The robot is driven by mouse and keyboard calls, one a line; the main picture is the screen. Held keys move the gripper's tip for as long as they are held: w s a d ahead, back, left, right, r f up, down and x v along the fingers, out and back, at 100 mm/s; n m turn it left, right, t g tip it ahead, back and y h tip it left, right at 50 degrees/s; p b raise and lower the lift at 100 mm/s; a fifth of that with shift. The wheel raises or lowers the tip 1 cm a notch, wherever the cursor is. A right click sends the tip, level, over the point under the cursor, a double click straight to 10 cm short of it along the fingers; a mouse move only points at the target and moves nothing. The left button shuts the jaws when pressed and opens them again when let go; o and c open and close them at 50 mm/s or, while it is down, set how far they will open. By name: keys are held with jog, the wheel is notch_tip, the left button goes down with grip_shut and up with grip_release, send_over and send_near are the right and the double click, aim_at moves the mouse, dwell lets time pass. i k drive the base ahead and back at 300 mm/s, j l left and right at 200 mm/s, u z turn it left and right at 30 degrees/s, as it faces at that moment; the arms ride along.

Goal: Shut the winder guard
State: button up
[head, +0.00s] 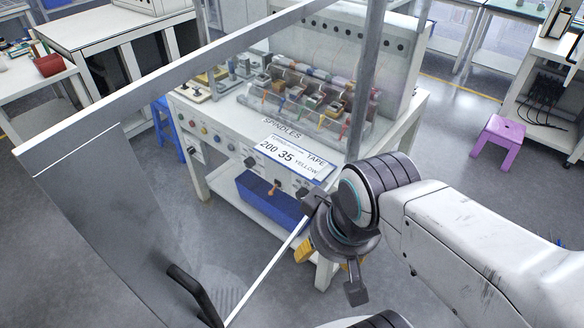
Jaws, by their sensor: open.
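The winder guard (150,90) is a clear panel in a pale metal frame. It stands open, swung out from the winder (230,135) toward me, and fills the left of the head view. Its black handle (195,297) is at the lower left, cut by the bottom edge. Behind the panel are rows of coloured spindles (310,95) and a label reading "SPINDLES" and "200 35 YELLOW". My gripper (322,248) is open and empty beside the guard's lower bar, right of the handle. I cannot tell whether it touches the bar.
A blue bin (268,203) sits under the winder table. A purple stool (498,142) stands at the right and a blue stool (166,125) at the left. A bench with a red bowl (49,65) is at the far left.

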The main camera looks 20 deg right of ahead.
aim_at(86, 164)
jog(key=k+j+u, duration=0.1)
jog(key=u, duration=0.35)
jog(key=k+j+u, duration=0.1)
jog(key=u, duration=0.35)
jog(key=j+u, duration=0.2)
jog(key=u, duration=0.3)
jog(key=j+u, duration=0.2)
jog(key=u, duration=0.25)
jog(key=j+u, duration=0.25)
jog(key=u, duration=0.2)
jog(key=j+u, duration=0.2)
jog(key=u, duration=0.25)
